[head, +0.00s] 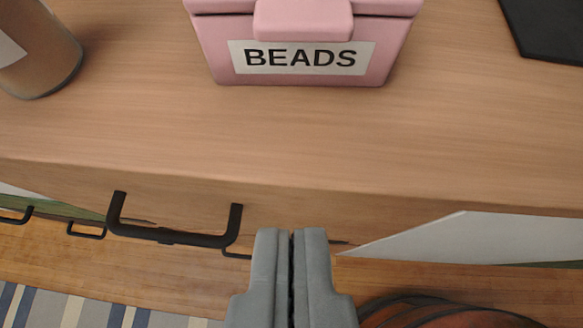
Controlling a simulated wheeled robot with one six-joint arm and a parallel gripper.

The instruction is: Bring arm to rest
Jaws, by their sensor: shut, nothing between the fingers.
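My gripper (292,236) is at the bottom centre of the head view. Its two grey fingers are shut together with nothing between them. The fingertips are near the front edge of a wooden tabletop (300,140), beside a black drawer handle (175,236) on its left. No object is in contact with the fingers as far as I can see.
A pink box labelled BEADS (305,57) stands on the tabletop. A jar (40,50) is at the top left and a dark flat object (550,28) at the top right. A striped rug (70,308) and a round brown object (440,312) are below.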

